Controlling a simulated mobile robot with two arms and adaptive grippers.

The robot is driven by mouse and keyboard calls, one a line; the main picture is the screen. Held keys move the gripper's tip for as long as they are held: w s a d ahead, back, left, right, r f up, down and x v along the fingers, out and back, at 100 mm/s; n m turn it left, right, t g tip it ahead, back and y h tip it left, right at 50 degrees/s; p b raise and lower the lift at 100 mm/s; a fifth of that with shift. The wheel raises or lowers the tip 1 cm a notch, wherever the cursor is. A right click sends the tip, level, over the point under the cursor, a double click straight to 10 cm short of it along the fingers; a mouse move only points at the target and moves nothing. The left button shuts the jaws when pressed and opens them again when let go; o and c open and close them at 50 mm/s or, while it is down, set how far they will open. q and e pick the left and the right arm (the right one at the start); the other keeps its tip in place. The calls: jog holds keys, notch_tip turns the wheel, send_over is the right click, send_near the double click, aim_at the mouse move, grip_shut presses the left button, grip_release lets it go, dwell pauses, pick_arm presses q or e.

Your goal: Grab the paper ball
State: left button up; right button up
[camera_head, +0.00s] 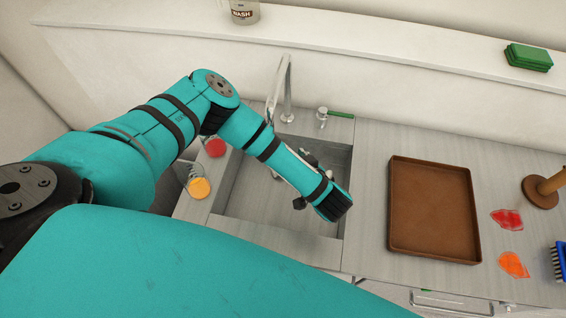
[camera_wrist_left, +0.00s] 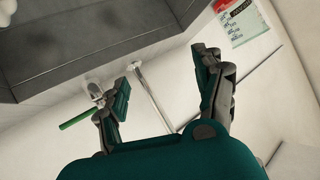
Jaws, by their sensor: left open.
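I cannot make out a paper ball for certain. A rounded white shape (camera_wrist_left: 6,10) is cut off at the top left corner of the left wrist view, and I cannot tell what it is. In the head view my left arm reaches over the sink (camera_head: 250,205), and its gripper is mostly hidden behind the arm's end. In the left wrist view my left gripper (camera_wrist_left: 164,72) is open, with its two fingers wide apart and nothing between them. My right gripper is not in view.
A brown tray (camera_head: 398,215), red spill (camera_head: 507,219), orange spill (camera_head: 513,264) and blue brush (camera_head: 558,260) are right.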

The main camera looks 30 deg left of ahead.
pick_arm(q)
jog(key=f+b, duration=0.4)
jog(key=f, duration=0.1)
jog(key=f+b, duration=0.4)
jog(key=f, duration=0.1)
jog(key=f+b, duration=0.5)
jog(key=shift+w+a+f, duration=0.1)
jog(key=shift+w+a, duration=0.3)
jog(key=b+x, duration=0.3)
jog(key=x, duration=0.2)
jog(key=shift+w+a+f, duration=0.15)
jog(key=shift+w+a, duration=0.05)
jog(key=shift+a, duration=0.1)
jog(key=shift+w+a, duration=0.2)
jog(key=shift+a, duration=0.05)
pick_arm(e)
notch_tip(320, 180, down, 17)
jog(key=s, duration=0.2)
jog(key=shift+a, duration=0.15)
pick_arm(q)
jog(key=c, duration=1)
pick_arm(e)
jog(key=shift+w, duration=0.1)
